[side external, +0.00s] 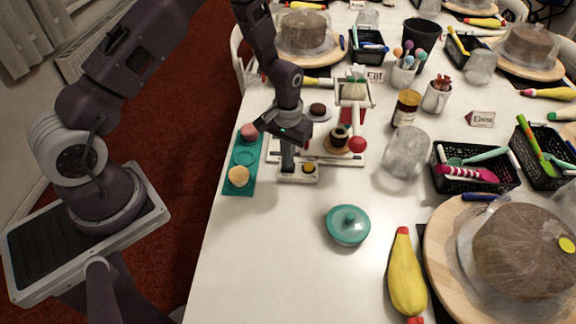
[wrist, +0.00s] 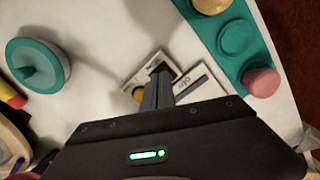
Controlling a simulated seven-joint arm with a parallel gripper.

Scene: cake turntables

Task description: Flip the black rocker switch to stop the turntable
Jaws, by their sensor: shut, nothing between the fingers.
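My gripper (side external: 287,168) is shut and empty, pointing down at a small white control box (side external: 298,178) at the near edge of a white-based device (side external: 350,157). In the wrist view the closed fingertips (wrist: 161,72) overlap the white box (wrist: 136,80). A yellow round knob (side external: 309,168) sits on the box, right of the fingers; it partly shows in the wrist view (wrist: 139,96). I cannot make out the black rocker switch; the fingers cover that part of the box. Whether they touch it I cannot tell. A small round turntable (side external: 335,149) carries a dark item on the device.
A teal tray (side external: 239,178) with round pieces lies left of the gripper. A teal lidded dish (side external: 348,225) stands nearer the camera. A clear upturned jar (side external: 407,152) and a black basket (side external: 476,181) stand to the right. The table front left is clear.

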